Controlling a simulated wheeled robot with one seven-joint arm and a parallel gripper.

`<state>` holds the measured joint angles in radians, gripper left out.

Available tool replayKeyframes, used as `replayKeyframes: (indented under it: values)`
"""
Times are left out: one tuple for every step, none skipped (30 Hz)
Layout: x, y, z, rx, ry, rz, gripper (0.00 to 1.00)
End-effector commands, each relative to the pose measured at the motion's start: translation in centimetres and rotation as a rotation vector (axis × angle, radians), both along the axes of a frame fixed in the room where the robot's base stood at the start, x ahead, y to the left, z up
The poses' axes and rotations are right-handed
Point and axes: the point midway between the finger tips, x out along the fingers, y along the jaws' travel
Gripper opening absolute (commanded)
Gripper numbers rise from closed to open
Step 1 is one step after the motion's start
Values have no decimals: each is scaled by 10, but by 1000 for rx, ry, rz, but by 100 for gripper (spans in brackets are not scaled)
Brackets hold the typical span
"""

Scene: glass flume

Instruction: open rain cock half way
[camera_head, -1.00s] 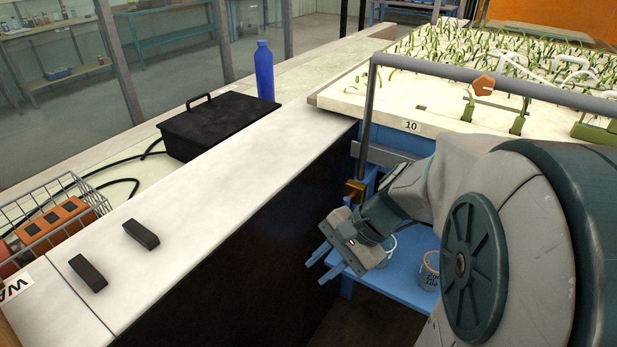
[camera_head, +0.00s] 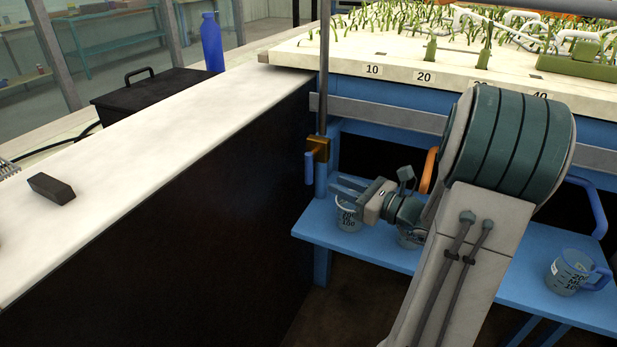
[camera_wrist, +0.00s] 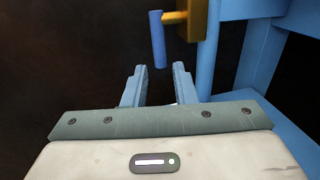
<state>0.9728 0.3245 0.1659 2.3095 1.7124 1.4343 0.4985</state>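The rain cock is a brass valve body (camera_head: 317,146) on a grey vertical pipe, with a blue lever handle (camera_head: 309,168) that hangs straight down on its left side. In the wrist view the blue handle (camera_wrist: 157,40) hangs nearly vertical, joined to the brass body (camera_wrist: 190,18) on its right. My gripper (camera_head: 335,186) points left, to the right of and slightly below the handle in the head view. In the wrist view my gripper (camera_wrist: 155,78) has its two fingers apart and empty. The handle lies ahead of the fingertips, roughly between them, and appears apart from them.
A blue shelf (camera_head: 385,248) with several measuring jugs, one at right (camera_head: 566,275), lies below my arm. A blue frame post (camera_head: 322,200) stands beside the valve. The dark wall (camera_head: 190,190) is to the left. A planted bed (camera_head: 350,55) is above.

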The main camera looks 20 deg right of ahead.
Motion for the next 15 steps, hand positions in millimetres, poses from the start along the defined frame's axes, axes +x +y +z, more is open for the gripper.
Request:
replayKeyframes:
  values:
    - [8,7,-1,0,-1,6,25]
    - [14,10,-2,-1,-2,6,25]
    - [21,14,-2,-1,-2,6,25]
    - [26,18,-2,-2,-1,7,25]
    - [31,22,-2,-1,-1,7,25]
    - [38,26,-2,-2,-1,6,25]
    - [43,29,-2,-3,-2,6,25]
    - [48,33,-2,-3,-2,7,25]
    - [54,36,-2,-3,-1,6,25]
    - [58,39,-2,-2,-1,5,25]
    - [62,41,-2,-3,-2,6,25]
    - [67,44,-2,-3,-1,5,25]
    - [70,46,-2,-2,0,5,25]
    - [72,48,-1,-2,0,5,25]
    - [75,50,-1,-2,0,4,25]
